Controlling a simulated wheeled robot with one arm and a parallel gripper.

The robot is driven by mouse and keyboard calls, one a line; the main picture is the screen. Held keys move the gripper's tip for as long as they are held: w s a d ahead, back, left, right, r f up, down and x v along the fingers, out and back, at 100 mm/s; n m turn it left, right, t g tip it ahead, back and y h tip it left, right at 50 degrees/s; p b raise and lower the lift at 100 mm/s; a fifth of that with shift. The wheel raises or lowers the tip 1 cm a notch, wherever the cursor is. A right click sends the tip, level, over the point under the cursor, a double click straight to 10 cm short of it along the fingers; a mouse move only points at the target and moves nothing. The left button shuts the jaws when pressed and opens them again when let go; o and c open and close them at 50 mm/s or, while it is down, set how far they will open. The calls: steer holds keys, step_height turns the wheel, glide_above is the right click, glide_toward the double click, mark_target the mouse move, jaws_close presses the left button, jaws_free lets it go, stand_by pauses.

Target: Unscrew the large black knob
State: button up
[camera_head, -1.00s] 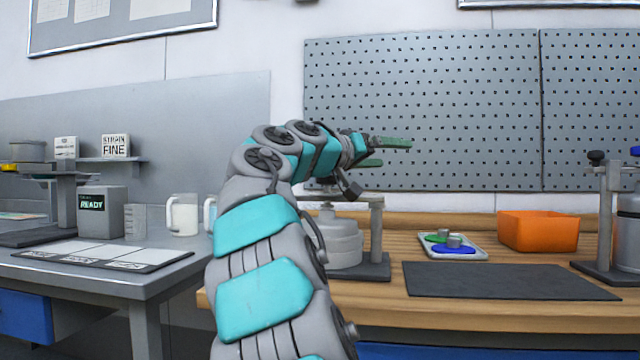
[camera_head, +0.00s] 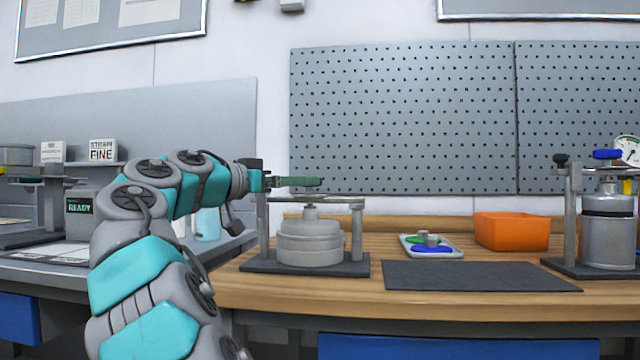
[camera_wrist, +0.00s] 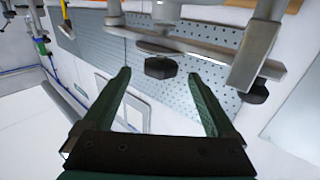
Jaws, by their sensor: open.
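My gripper (camera_head: 300,182) has its dark green fingers reaching right, level with the top of the left stand. In the wrist view my gripper (camera_wrist: 159,74) is open and empty. A black faceted knob (camera_wrist: 160,67) shows in the gap between the fingertips, on the stand's crossbar (camera_wrist: 205,52). I cannot tell how far beyond the tips it is. A second black knob (camera_wrist: 256,92) shows to the right, at the end of a post (camera_wrist: 258,45). In the head view the gripper hides the bar's top and I make out neither knob.
A grey drum (camera_head: 310,243) stands under the bar, between two posts on a dark base. To the right are a dark mat (camera_head: 480,276), a tray (camera_head: 405,240) with green and blue pieces, an orange bin (camera_head: 511,231) and another stand with a metal drum (camera_head: 607,235).

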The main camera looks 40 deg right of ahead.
steer(key=d, duration=0.7)
steer(key=shift+w+d+p, duration=0.3)
steer(key=shift+d, duration=0.1)
steer(key=shift+f, duration=0.1)
steer(key=c, duration=1.4)
